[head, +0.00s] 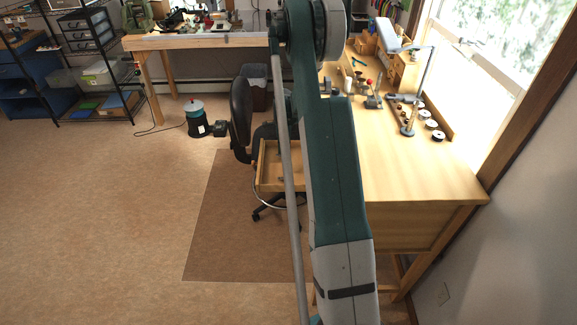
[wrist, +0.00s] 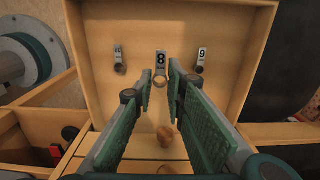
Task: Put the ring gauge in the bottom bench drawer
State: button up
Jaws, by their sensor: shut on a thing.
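My gripper (wrist: 160,76) is shut on the ring gauge (wrist: 161,83), a small brass-coloured ring with a pale tag marked 8, between the green fingertips in the wrist view. It hangs over an open wooden drawer (wrist: 232,22). Two similar tagged pieces lie in the drawer, one to the left (wrist: 119,67) and one to the right (wrist: 199,68), looking smaller and farther off. In the head view an open bench drawer (head: 267,187) shows beside my arm. My gripper and the held gauge are hidden there.
A brown knob-like piece (wrist: 166,135) shows between my fingers. The wooden workbench (head: 425,175) carries tools along its window side. A black stool (head: 240,115) stands close beside the open drawer, over a brown mat (head: 225,220). The floor at left is clear.

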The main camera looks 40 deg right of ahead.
aim_at(285, 168)
jog(key=shift+f, duration=1.95)
jog(key=shift+f+b, duration=0.65)
jog(key=shift+f, duration=1.2)
jog(key=shift+f, duration=0.2)
jog(key=o, duration=0.7)
jog(key=shift+r, duration=0.15)
notch_tip(285, 168, up, 12)
jog(key=p, duration=0.2)
jog(key=shift+r, duration=0.1)
